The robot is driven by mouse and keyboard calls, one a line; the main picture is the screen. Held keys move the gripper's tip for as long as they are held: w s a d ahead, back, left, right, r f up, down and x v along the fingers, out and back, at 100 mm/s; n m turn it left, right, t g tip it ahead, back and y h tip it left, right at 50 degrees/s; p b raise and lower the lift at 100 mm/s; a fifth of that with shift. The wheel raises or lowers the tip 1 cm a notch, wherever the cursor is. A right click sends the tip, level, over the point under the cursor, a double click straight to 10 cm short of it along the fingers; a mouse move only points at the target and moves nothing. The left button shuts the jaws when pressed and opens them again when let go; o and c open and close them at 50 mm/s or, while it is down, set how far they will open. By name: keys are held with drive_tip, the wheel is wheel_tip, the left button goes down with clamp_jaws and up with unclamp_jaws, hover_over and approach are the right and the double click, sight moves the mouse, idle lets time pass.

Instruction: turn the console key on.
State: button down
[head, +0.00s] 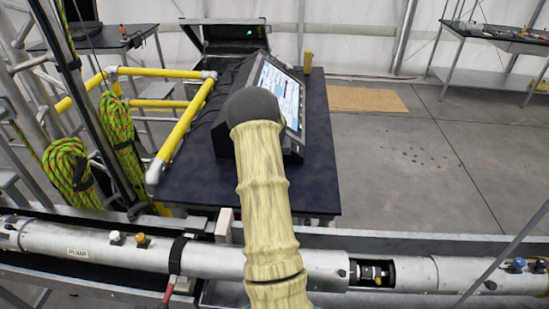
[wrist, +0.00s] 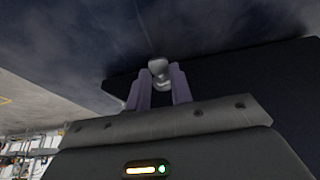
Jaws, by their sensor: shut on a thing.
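The console (head: 291,148) stands on a dark table, with its lit screen (head: 279,97) tilted up. My gripper is hidden there. In the wrist view my gripper (wrist: 159,85) has its two purplish fingers close together on a small light-grey knob-like piece, which looks like the console key (wrist: 158,67). The key sits at the fingertips against a dark surface. Its turn angle cannot be told.
The dark table (head: 322,165) has bare room right of the console. Yellow rails (head: 185,125) and green rope coils (head: 118,130) stand at left. A silver pipe (head: 210,258) crosses the front. An open case (head: 224,38) with a green light stands behind.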

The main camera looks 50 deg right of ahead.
drive_tip(key=shift+a+f, duration=0.1)
drive_tip(key=shift+f, duration=0.05)
drive_tip(key=c, duration=1.2)
unclamp_jaws()
drive_tip(key=shift+c, duration=0.2)
drive_tip(key=shift+r, duration=0.2)
drive_tip(key=shift+r, duration=0.25)
drive_tip(key=b+v, duration=0.3)
drive_tip(key=v, duration=1.3)
drive_tip(key=shift+s+a+r, duration=0.15)
drive_tip(key=shift+a+r, duration=0.05)
drive_tip(key=shift+r, duration=0.1)
